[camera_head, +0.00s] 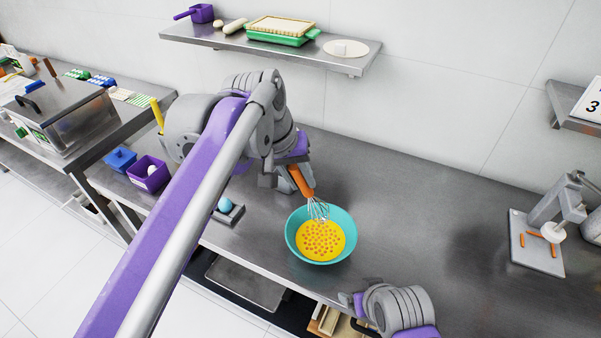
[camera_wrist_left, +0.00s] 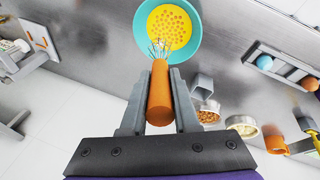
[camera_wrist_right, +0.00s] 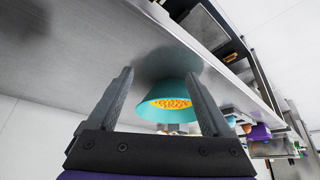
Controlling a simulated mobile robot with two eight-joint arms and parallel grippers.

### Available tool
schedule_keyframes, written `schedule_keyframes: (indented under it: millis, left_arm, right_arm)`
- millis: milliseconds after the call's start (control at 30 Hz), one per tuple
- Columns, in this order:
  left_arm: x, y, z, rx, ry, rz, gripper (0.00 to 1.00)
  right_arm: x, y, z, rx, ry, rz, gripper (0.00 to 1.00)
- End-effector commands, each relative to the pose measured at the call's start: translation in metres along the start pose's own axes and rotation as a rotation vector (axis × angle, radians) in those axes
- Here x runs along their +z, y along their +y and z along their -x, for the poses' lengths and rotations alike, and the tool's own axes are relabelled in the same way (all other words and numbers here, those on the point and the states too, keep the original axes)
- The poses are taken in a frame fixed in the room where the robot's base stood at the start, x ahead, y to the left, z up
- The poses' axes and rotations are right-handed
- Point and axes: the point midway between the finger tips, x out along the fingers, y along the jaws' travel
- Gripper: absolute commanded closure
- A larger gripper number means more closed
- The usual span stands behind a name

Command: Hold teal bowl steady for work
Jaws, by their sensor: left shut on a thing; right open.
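The teal bowl (camera_head: 293,237) stands on the steel table and holds a yellow mixture with small orange-brown dots. It also shows in the left wrist view (camera_wrist_left: 142,32) and the right wrist view (camera_wrist_right: 170,112). My left gripper (camera_head: 290,178) is shut on the orange handle of a whisk (camera_wrist_left: 160,92), whose wire end (camera_head: 318,210) is over or in the mixture at the bowl's back edge. My right gripper (camera_wrist_right: 160,90) is open and empty at the table's front edge. The bowl lies ahead of its spread fingers, apart from them in the head view.
A device with orange sticks (camera_head: 540,240) stands at the table's right. A purple bin (camera_head: 148,175), a blue box (camera_head: 120,160) and a small tray with a blue ball (camera_head: 226,206) lie left. A wall shelf (camera_head: 345,62) hangs behind. The table right of the bowl is clear.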

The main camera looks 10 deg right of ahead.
Motion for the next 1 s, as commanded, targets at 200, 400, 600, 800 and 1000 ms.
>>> schedule_keyframes:
  millis: [200,400,600,800,1000]
  left_arm:
    - [0.001,-0.002,-0.007,0.000,0.001,-0.001,1.00]
    - [0.001,-0.002,-0.006,-0.001,0.001,-0.001,1.00]
    - [0.001,-0.002,-0.006,-0.001,0.001,-0.001,1.00]
    - [0.001,-0.002,-0.006,-0.001,0.001,-0.001,1.00]
    - [0.001,-0.002,-0.006,0.000,0.001,-0.001,1.00]
  right_arm:
    - [0.005,0.000,-0.004,0.000,-0.004,0.000,0.16]
    - [0.004,0.000,-0.004,0.000,-0.005,0.000,0.29]
    - [-0.014,0.003,0.000,-0.014,-0.055,-0.019,0.65]
    - [-0.059,0.013,0.002,-0.072,-0.180,-0.058,0.65]
    - [-0.106,0.028,-0.005,-0.169,-0.301,-0.092,0.65]
